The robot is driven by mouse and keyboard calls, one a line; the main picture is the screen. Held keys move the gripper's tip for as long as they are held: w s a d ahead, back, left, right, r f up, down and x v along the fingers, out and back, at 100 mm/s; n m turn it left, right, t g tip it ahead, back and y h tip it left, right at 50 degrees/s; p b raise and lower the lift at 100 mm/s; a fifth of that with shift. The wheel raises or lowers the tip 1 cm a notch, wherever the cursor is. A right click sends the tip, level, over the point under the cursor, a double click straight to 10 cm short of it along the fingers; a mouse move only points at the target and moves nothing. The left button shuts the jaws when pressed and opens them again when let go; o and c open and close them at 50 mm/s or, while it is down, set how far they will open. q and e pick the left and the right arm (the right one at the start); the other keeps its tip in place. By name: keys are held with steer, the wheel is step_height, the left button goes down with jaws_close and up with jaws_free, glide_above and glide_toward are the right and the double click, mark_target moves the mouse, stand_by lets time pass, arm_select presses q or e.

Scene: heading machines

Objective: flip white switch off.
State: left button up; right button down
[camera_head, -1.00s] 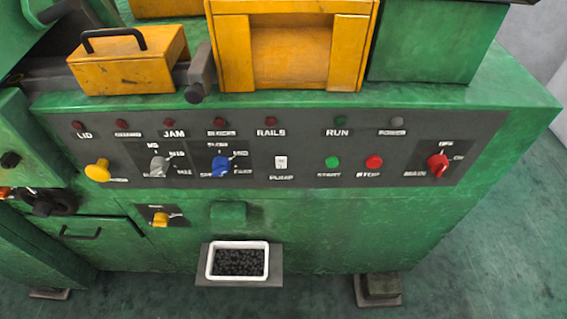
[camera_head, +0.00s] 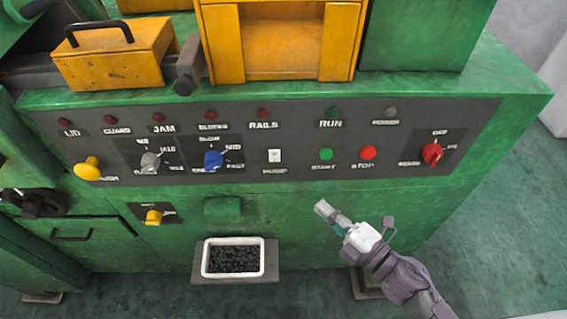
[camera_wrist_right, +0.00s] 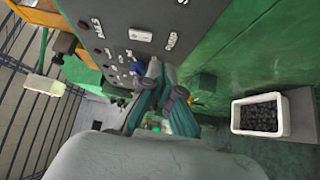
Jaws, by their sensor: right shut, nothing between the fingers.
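The white switch (camera_head: 274,156) is a small rectangle above the PUMP label on the dark control panel, between the blue knob and the green START button. It also shows near the top of the right wrist view (camera_wrist_right: 140,35). Its rocker position is too small to tell. My right gripper (camera_head: 323,208) is shut and empty, in front of the green machine face, below and to the right of the switch and apart from it. In the right wrist view its fingers (camera_wrist_right: 165,86) are together below the switch. My left gripper is not in view.
The panel (camera_head: 300,182) also carries a blue knob (camera_head: 213,160), a green START button (camera_head: 326,154), a red STOP button (camera_head: 367,153) and a red MAIN knob (camera_head: 432,154). A white bin of dark pieces (camera_head: 262,258) sits low. A green block (camera_head: 222,207) juts out below the panel.

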steer(key=r, duration=0.1)
steer(key=s+a+r+n+y, duration=0.1)
steer(key=r+n, duration=0.1)
steer(key=r, duration=0.1)
steer(key=shift+s+a+g+y, duration=0.3)
steer(key=shift+a+y, duration=0.1)
steer(key=shift+w, duration=0.1)
steer(key=p, duration=0.5)
glide_toward(271, 154)
steer(key=s+a+x, duration=0.1)
steer(key=x, duration=0.4)
steer(key=shift+w+d, duration=0.15)
steer(key=shift+w, duration=0.75)
